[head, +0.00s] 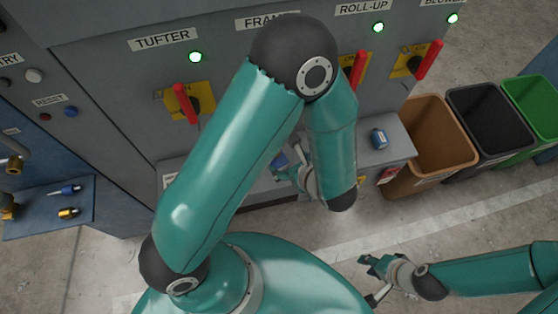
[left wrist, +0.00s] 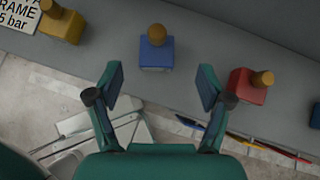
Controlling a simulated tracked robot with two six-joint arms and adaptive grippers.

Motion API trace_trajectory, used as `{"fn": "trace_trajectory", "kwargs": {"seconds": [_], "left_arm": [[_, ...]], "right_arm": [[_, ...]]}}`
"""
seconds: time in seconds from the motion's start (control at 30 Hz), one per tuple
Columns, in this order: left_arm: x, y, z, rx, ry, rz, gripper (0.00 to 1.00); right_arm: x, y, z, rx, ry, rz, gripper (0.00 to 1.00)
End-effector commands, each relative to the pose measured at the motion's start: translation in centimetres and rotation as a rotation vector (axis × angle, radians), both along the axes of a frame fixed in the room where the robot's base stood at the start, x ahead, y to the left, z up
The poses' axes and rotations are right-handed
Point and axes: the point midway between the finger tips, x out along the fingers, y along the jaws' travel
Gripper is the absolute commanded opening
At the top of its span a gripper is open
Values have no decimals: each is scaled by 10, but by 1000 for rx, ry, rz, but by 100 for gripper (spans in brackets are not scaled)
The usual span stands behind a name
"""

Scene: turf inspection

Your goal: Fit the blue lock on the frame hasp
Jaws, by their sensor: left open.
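In the left wrist view, a blue lock (left wrist: 157,53) with a round brown knob lies on a grey surface, ahead of my left gripper (left wrist: 160,90). The gripper is open, its fingers apart and nothing between them. In the head view, my left gripper (head: 287,173) is low at the grey cabinet, partly hidden by my own arm; a bit of blue shows beside it. The FRAME label (head: 267,21) is partly covered by my arm, and the hasp under it is hidden. My right gripper (head: 372,268) is over the floor; its jaw opening is unclear.
A red lock (left wrist: 248,86) and a yellow lock (left wrist: 62,24) lie on either side of the blue one. Brown (head: 430,135), black (head: 488,118) and green (head: 530,105) bins stand at right. The floor in front is clear.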

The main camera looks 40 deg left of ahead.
Motion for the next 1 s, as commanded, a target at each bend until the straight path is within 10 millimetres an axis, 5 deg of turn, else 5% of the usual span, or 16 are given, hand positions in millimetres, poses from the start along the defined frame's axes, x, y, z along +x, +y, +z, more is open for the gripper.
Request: {"fn": "trace_trajectory", "kwargs": {"seconds": [0.63, 1.0], "left_arm": [[13, 39, -55, 0, 2, 1, 79], [16, 44, -61, -1, -1, -1, 74]], "right_arm": [[0, 0, 6, 0, -1, 0, 33], [0, 0, 6, 0, -1, 0, 33]]}}
